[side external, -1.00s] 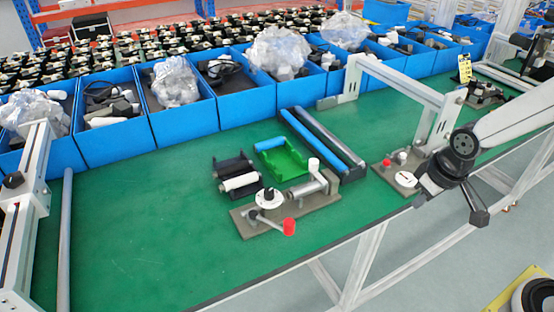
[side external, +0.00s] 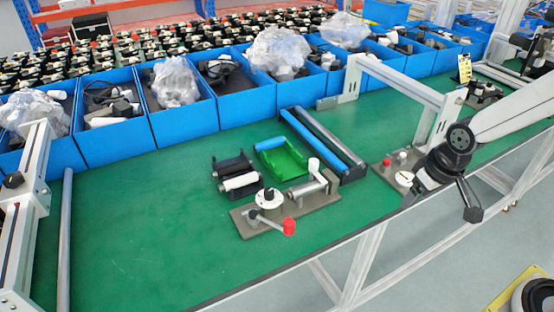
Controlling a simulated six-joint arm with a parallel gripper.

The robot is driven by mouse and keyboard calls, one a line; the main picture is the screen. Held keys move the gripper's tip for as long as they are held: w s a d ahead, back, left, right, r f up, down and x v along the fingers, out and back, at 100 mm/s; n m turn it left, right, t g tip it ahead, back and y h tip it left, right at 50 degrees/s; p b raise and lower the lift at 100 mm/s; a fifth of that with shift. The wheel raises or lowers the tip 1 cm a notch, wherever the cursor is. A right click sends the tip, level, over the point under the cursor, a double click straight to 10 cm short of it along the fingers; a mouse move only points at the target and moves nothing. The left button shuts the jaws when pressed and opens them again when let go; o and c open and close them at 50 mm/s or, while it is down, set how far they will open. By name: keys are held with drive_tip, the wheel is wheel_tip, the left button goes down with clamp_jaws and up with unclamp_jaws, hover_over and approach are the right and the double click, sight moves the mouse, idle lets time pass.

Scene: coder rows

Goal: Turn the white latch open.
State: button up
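A fixture on a grey-brown base plate (side external: 327,200) stands near the front middle of the green table. It carries an upright white-tipped lever (side external: 313,165) on a metal cylinder, a white round dial (side external: 269,199) with a dark knob, and a crank with a red knob (side external: 289,226). I cannot tell for sure which white part is the latch; the white-tipped lever looks most like it. My gripper (side external: 440,203) hangs at the table's front edge, well to the right of the fixture and apart from it.
A second plate with a white disc (side external: 404,178) and red button (side external: 388,162) lies close to my gripper. A metal gantry frame (side external: 405,82) rises behind it. A green tray (side external: 285,160) and black roller holder (side external: 238,182) stand behind the fixture. Blue bins (side external: 117,145) line the back.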

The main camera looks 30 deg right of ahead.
drive_tip(key=w+a+m+g, duration=0.1)
drive_tip(key=w+m, duration=0.1)
drive_tip(key=w, duration=0.6)
drive_tip(key=w+a+m, duration=0.2)
drive_tip(key=w, duration=0.7)
drive_tip(key=m+g, duration=0.1)
drive_tip(key=m, duration=0.3)
hover_over(314, 160)
drive_tip(key=s, duration=0.1)
drive_tip(key=shift+s+d+f, duration=0.15)
drive_tip(key=shift+f, duration=0.8)
drive_tip(key=shift+w+a+f+m+g, duration=0.2)
drive_tip(key=shift+w+m+g, duration=0.1)
drive_tip(key=shift+w, duration=0.25)
drive_tip(key=shift+f, duration=0.1)
drive_tip(key=shift+f, duration=3.8)
clamp_jaws()
